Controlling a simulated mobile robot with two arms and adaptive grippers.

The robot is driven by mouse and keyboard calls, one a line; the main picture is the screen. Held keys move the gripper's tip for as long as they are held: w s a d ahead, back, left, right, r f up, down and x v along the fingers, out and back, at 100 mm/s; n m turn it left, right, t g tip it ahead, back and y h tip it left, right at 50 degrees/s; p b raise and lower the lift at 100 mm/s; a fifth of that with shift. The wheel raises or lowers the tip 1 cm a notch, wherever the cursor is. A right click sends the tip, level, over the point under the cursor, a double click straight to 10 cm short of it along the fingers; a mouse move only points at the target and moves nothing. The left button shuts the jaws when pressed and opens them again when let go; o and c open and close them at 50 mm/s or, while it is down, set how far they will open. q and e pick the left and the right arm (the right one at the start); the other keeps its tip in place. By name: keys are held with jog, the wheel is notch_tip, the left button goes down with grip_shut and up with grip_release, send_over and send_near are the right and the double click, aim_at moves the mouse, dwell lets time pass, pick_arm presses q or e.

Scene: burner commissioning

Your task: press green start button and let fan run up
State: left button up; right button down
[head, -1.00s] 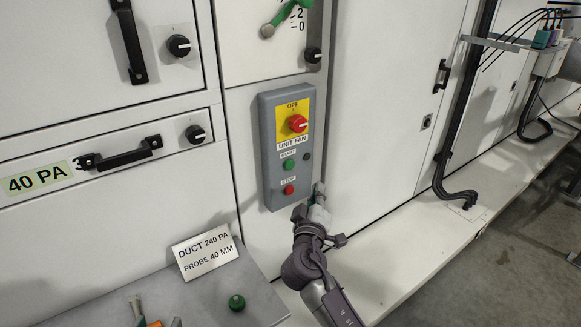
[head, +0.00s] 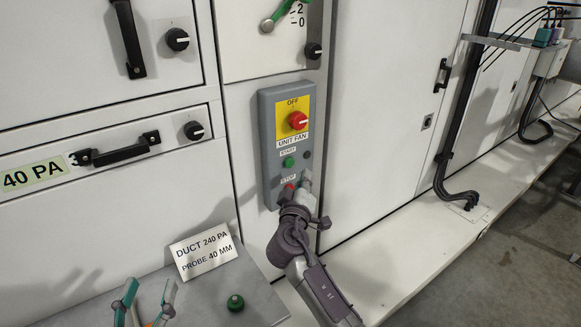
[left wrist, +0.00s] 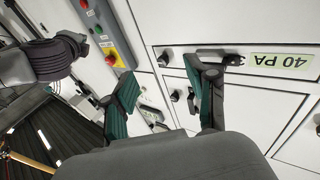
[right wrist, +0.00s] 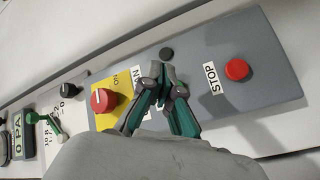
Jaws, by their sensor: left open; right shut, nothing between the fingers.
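The grey unit fan box (head: 270,130) is on the cabinet front, with a red rotary knob on a yellow plate. Its green start button (head: 289,162) shows below the knob. The red stop button (head: 289,187) beneath is partly covered by my right gripper (head: 304,180). In the right wrist view the right gripper (right wrist: 166,80) has its fingertips together in front of the box, between the knob and the stop button (right wrist: 237,69). The start button is hidden there, and I cannot tell contact. My left gripper (head: 145,295) is open and empty at lower left.
A sign reading duct 240 PA, probe 40 mm (head: 204,252) stands on a grey shelf beside a green knob (head: 235,302). A small dark round fitting (head: 307,155) sits right of the start button. Cabinet handles (head: 120,152) project at left. The white ledge (head: 400,250) at right is clear.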

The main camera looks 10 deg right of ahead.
aim_at(289, 162)
pick_arm(q)
jog(key=s+r+t+h+b, duration=0.2)
jog(key=s+r+t, duration=0.1)
jog(key=r+t, duration=0.3)
jog(key=shift+s+d+r, duration=0.2)
jog(key=shift+s+r, duration=0.05)
jog(key=shift+r, duration=1.05)
pick_arm(e)
jog(key=shift+w+a, duration=0.3)
jog(key=shift+w, duration=0.5)
jog(key=shift+w+a, duration=0.3)
jog(key=shift+w, duration=0.5)
